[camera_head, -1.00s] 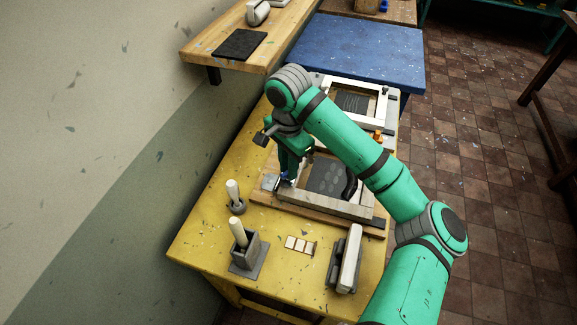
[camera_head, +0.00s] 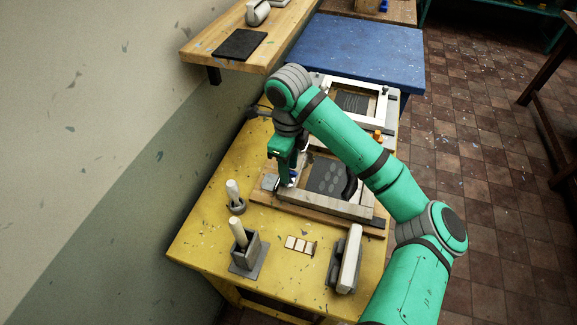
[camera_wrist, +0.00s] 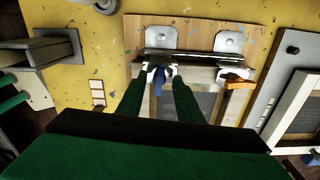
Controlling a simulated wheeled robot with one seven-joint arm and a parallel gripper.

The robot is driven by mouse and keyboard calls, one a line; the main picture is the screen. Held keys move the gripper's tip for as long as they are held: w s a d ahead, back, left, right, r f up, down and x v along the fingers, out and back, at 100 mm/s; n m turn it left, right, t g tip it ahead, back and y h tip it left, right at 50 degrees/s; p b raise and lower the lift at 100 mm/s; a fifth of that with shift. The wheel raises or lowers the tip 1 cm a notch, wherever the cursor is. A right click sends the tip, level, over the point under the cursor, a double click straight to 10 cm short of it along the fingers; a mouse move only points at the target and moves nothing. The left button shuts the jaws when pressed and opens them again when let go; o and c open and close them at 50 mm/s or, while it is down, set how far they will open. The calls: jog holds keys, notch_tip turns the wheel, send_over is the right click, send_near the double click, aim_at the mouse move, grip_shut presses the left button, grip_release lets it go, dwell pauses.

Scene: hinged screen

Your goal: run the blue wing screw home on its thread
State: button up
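The blue wing screw (camera_wrist: 158,76) shows in the wrist view between my two white fingertips, at the left part of a dark clamp bar (camera_wrist: 190,55). My gripper (camera_wrist: 157,71) has one finger on each side of it; whether the tips touch it is too small to tell. In the head view my gripper (camera_head: 289,180) points down at the near left corner of the nearer screen frame (camera_head: 330,206), and the screw is mostly hidden there. The screw's thread is hidden.
An orange part (camera_wrist: 240,85) sits at the clamp's right end. Two grey hinge plates (camera_wrist: 229,42) lie on the wooden board behind the bar. A grey holder with a white handle (camera_head: 238,232) and a long pale block (camera_head: 346,258) stand on the yellow table's near part.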

jog(key=shift+r, duration=1.7)
